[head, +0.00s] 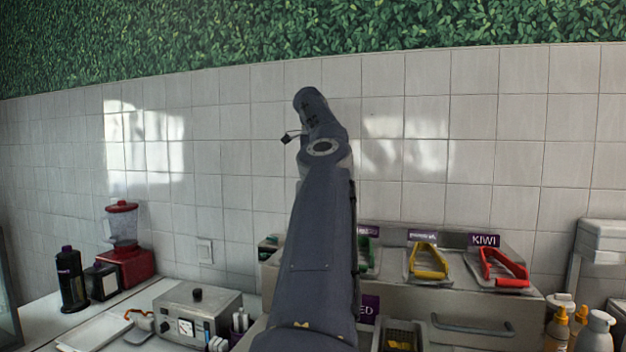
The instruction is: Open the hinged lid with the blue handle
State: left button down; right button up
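No blue handle shows in the head view. One of my arm links rises through the middle of the picture and hides part of the topping station, so a blue-handled lid may be behind it. Three handles show on the station's lids: a green handle (364,249) just right of the arm, a yellow handle (428,261) and a red handle (503,267) under a KIWI label (484,240). These lids look closed. Neither of my grippers is in view.
The steel topping station (460,305) stands against the tiled wall, with a drawer handle (472,327) on its front. A red blender (122,255), a black bottle (70,280) and a metal appliance (195,305) stand at left. Bottles (594,333) stand at right.

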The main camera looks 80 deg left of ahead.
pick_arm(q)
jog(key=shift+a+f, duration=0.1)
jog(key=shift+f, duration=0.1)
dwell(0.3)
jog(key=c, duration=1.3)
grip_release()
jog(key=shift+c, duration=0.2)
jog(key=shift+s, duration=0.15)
